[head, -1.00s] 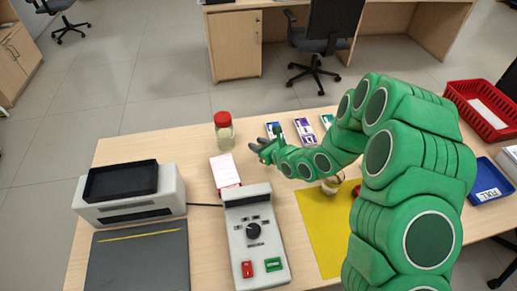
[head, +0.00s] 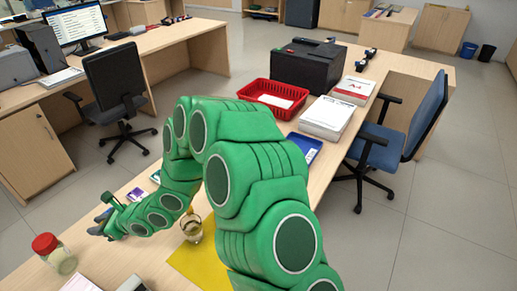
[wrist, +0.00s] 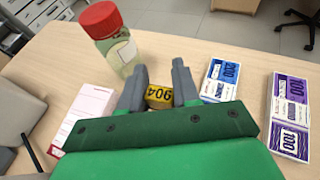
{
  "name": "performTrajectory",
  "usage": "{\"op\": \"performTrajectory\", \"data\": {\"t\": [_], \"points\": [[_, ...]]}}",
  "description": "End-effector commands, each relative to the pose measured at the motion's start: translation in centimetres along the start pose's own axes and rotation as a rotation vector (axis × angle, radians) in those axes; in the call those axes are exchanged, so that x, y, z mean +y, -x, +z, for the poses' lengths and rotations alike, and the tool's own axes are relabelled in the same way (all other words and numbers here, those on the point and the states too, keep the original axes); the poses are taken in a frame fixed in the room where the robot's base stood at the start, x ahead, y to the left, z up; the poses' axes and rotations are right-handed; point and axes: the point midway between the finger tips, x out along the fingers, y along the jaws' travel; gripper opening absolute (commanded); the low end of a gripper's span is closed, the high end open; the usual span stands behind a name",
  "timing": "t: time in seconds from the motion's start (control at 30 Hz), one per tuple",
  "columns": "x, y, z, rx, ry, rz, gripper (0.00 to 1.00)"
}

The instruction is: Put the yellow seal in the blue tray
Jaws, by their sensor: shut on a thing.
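My gripper (wrist: 158,90) is shut on the yellow seal (wrist: 159,97), which has dark characters on it and sits between the two grey fingertips in the wrist view. In the head view my gripper (head: 103,216) is at the lower left over the counter, and the seal cannot be made out there. The blue tray (head: 305,150) is on the counter to the right, far from my gripper and partly hidden behind my green arm.
A red-capped jar (wrist: 112,40) stands close to the left of my gripper. Banknote bundles (wrist: 220,80) lie to its right. A yellow mat (head: 203,262) holds a small round object (head: 192,228).

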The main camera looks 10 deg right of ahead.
Motion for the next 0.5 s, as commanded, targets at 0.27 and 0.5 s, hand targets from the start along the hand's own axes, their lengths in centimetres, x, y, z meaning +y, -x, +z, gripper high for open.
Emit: {"op": "performTrajectory", "data": {"t": [0.27,0.5], "points": [[-7.7,4.8,-0.9,-0.004,-0.035,-0.092,0.03],[-13.9,9.8,-2.3,-0.001,-0.067,-0.171,0.03]]}}
